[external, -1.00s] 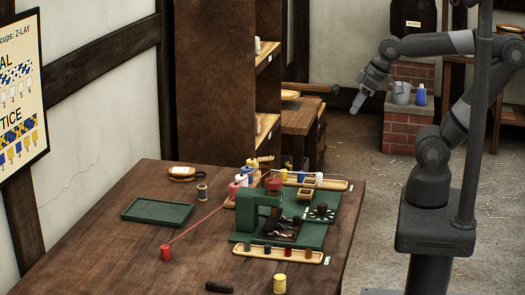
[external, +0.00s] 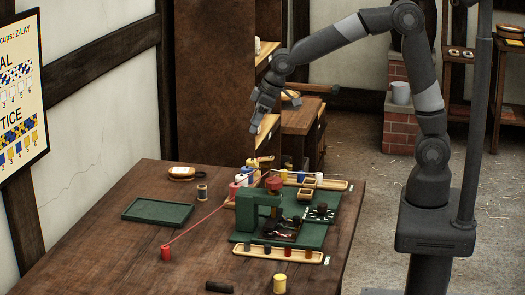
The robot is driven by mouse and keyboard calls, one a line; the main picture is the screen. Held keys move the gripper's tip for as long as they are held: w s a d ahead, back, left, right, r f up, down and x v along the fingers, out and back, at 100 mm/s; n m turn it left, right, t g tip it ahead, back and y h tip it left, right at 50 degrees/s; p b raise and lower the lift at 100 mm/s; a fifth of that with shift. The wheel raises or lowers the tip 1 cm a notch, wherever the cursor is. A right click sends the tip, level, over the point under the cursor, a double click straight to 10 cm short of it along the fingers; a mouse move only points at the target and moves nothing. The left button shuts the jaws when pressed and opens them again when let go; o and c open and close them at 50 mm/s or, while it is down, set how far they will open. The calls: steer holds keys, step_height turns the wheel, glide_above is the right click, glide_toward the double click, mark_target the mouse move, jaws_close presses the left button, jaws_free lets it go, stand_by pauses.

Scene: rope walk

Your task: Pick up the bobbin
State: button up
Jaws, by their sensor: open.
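Several spool-like pieces stand on the dark wooden table (external: 110,225), and I cannot tell for sure which one is the bobbin. A small wooden spool with greyish winding (external: 202,192) stands upright to the right of the green tray. A yellow spool (external: 280,284) stands near the front edge. My gripper (external: 257,112) is open and empty, pointing down, high above the table's far side and apart from everything on it.
The green tray (external: 157,211) looks empty. A light wooden rack (external: 277,254) with several small spools lies before the machine. Another rack (external: 340,184) lies behind it. A dark rod (external: 219,287) lies at the front. A tall shelf (external: 215,90) stands behind the table. The table's left part is clear.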

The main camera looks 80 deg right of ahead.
glide_toward(204, 186)
steer(key=shift+n+g+y, duration=0.3)
steer(key=shift+n+y, duration=0.1)
steer(key=x, duration=0.5)
steer(key=shift+d+f, duration=0.25)
steer(key=shift+d, duration=0.15)
steer(key=shift+w+a+x, duration=0.1)
steer(key=shift+w+x, duration=0.05)
steer(key=shift+x, duration=1.25)
steer(key=shift+w+a+x, duration=0.15)
steer(key=shift+x, duration=1.25)
steer(key=shift+r, duration=0.15)
steer(key=c, duration=1)
